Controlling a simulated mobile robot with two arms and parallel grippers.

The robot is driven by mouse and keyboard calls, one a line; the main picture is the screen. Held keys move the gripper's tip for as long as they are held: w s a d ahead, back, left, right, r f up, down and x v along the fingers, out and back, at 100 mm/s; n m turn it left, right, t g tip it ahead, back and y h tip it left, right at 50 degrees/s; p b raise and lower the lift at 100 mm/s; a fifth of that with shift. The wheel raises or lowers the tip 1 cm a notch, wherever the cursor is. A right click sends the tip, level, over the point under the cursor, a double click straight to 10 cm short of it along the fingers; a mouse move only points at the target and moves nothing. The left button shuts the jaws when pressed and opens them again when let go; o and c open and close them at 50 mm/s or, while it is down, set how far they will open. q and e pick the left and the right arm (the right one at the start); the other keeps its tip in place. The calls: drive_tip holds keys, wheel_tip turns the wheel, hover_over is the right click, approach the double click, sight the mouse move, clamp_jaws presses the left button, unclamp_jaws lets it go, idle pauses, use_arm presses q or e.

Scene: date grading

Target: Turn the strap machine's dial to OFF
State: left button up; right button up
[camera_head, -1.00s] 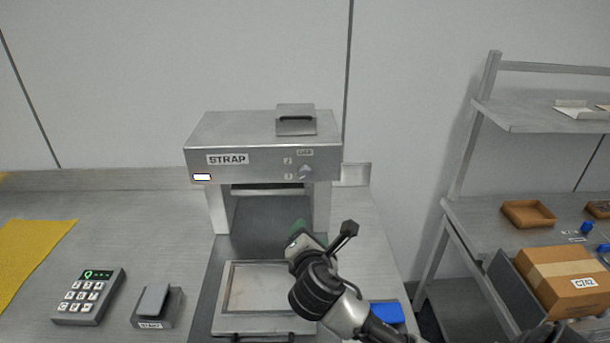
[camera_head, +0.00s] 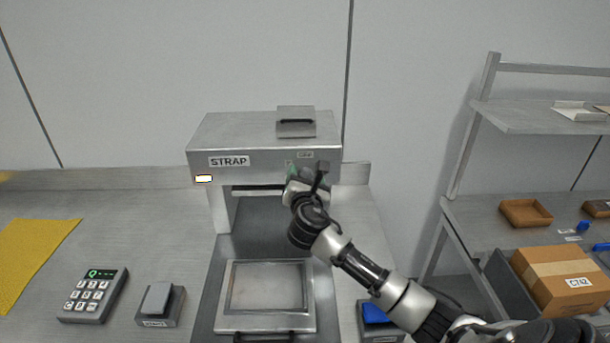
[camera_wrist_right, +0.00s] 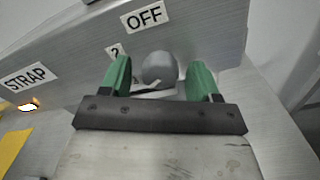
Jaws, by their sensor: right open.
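The strap machine (camera_head: 265,158) is a grey metal unit with a STRAP label at the back of the counter. Its dial (camera_wrist_right: 159,68) is a grey rounded knob on the front face, below the OFF label (camera_wrist_right: 145,17) in the right wrist view. In the head view my right gripper (camera_head: 305,175) covers the dial. My right gripper is open, with its green fingers (camera_wrist_right: 160,80) on either side of the dial. I cannot tell whether they touch it. The dial's pointing direction is not clear. My left gripper is not in view.
A keypad (camera_head: 92,296) and a small grey device (camera_head: 160,303) stand at the front left of the counter. A framed metal plate (camera_head: 228,322) lies before the machine. A blue item (camera_head: 376,314) lies near my right arm. A shelf rack (camera_head: 522,120) stands at the right.

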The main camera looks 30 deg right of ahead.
drive_tip(key=shift+w+d, duration=0.1)
drive_tip(key=shift+w, duration=0.1)
drive_tip(key=c, duration=0.9)
